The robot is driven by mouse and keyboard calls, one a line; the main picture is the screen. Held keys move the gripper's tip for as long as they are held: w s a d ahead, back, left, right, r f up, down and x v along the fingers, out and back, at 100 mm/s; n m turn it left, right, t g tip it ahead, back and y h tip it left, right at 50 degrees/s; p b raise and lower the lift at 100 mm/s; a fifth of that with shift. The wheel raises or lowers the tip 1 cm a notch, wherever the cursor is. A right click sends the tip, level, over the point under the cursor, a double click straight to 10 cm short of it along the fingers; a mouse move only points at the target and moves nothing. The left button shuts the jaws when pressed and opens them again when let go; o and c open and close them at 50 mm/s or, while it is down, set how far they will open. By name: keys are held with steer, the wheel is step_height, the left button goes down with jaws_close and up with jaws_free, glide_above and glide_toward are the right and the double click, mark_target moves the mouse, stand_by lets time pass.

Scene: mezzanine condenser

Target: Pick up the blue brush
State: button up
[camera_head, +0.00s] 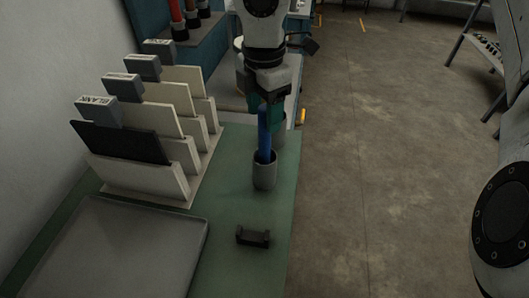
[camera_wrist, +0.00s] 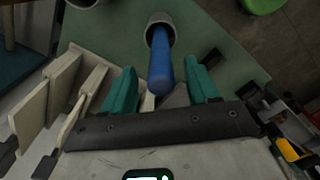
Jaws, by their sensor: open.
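The blue brush (camera_head: 264,135) stands upright in a grey cup (camera_head: 264,176) on the green tabletop. In the wrist view the brush (camera_wrist: 160,72) rises from the mouth of the cup (camera_wrist: 160,20) toward the camera. My gripper (camera_head: 268,115) is above the cup at the top of the brush. In the wrist view my gripper (camera_wrist: 165,85) has its teal fingers apart, one on each side of the brush, with visible gaps between. The brush's lower end is hidden inside the cup.
A rack of upright panels (camera_head: 150,150) stands left of the cup. A grey tray (camera_head: 110,250) lies at front left, and a small black block (camera_head: 253,237) in front of the cup. Bare green tabletop (camera_head: 225,205) lies between them. Open floor (camera_head: 380,160) is to the right.

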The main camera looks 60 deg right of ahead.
mark_target(264, 136)
steer(key=shift+f, duration=1.45)
jaws_close()
